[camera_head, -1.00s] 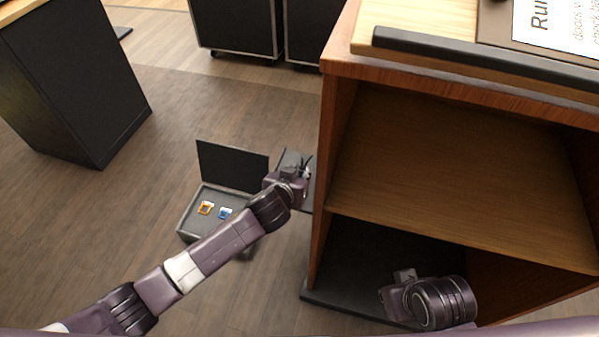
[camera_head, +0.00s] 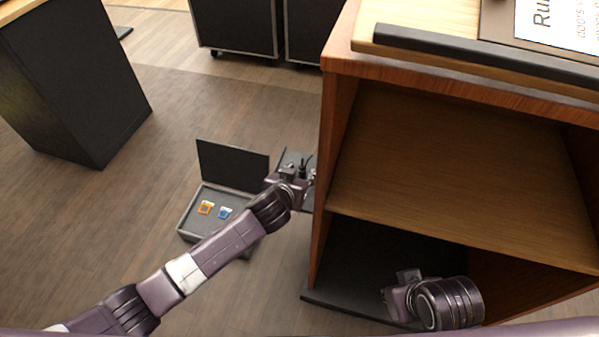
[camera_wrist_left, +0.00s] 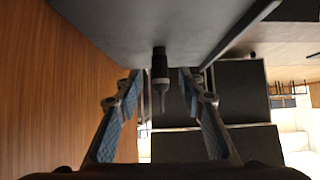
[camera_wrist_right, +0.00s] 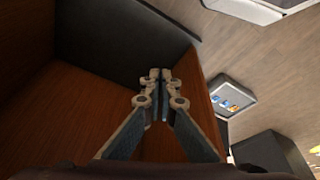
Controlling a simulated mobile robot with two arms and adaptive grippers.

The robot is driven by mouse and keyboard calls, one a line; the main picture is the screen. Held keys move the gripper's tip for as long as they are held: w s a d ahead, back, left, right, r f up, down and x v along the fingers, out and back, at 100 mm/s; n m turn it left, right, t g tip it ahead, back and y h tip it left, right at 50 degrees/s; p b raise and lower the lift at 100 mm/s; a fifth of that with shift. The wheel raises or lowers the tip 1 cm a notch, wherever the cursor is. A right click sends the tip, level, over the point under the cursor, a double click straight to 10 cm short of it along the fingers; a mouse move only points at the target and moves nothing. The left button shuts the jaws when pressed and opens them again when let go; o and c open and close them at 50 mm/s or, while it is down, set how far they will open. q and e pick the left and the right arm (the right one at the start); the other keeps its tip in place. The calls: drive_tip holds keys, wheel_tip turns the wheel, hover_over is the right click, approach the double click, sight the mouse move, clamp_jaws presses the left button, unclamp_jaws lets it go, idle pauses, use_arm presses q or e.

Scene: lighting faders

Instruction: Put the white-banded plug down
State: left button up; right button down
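The plug (camera_wrist_left: 160,66) is dark with a paler ring. In the left wrist view it touches the grey surface of a small side shelf (camera_wrist_left: 150,22), with a thin tip pointing away from it. My left gripper (camera_wrist_left: 159,82) is open, with one finger on each side of the plug and a visible gap to both. In the head view my left gripper (camera_head: 298,172) is at the side shelf by the cabinet's left wall; the plug is too small to make out there. My right gripper (camera_wrist_right: 160,78) is shut and empty, at the cabinet's lower compartment.
The wooden cabinet (camera_head: 343,120) stands right beside my left gripper. An open dark case (camera_head: 190,225) on the floor holds an orange item (camera_head: 205,208) and a blue item (camera_head: 225,213). A black cabinet (camera_head: 75,95) stands at the left. Floor between is clear.

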use_arm(q)
drive_tip(key=shift+r, duration=0.1)
